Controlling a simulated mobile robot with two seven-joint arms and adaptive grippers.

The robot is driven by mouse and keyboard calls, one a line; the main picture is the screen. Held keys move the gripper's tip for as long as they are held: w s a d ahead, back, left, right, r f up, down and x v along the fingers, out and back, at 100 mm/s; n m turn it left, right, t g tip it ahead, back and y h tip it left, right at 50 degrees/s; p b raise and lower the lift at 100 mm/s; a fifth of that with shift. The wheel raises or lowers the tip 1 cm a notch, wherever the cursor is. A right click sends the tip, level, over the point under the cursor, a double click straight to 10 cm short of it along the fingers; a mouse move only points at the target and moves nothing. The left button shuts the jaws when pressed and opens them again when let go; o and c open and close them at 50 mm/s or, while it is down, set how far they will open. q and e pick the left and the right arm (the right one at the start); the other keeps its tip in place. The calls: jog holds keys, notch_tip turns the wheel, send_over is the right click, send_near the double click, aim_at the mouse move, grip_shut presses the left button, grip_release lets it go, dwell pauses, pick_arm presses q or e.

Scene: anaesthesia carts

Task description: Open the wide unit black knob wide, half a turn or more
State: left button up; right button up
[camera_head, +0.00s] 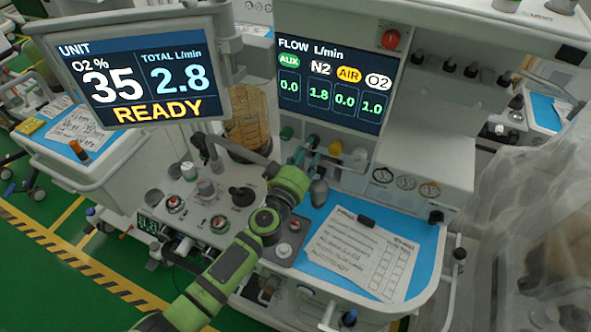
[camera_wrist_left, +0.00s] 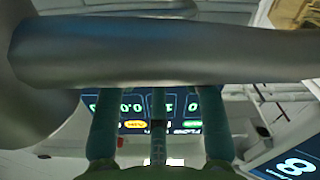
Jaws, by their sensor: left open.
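The wide unit has a flow display (camera_head: 330,85) with a row of coloured knobs under it. My right gripper is in neither view.
A grey metal tube (camera_wrist_left: 190,52) crosses close in the left wrist view and hides much. A tilted unit screen (camera_head: 140,68) hangs at the left. Round gauges (camera_head: 406,183) sit right of the knobs. A paper form (camera_head: 360,250) lies on the blue worktop (camera_head: 422,232) below.

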pick_arm(q)
jog(key=v, duration=1)
jog(key=shift+r, duration=0.15)
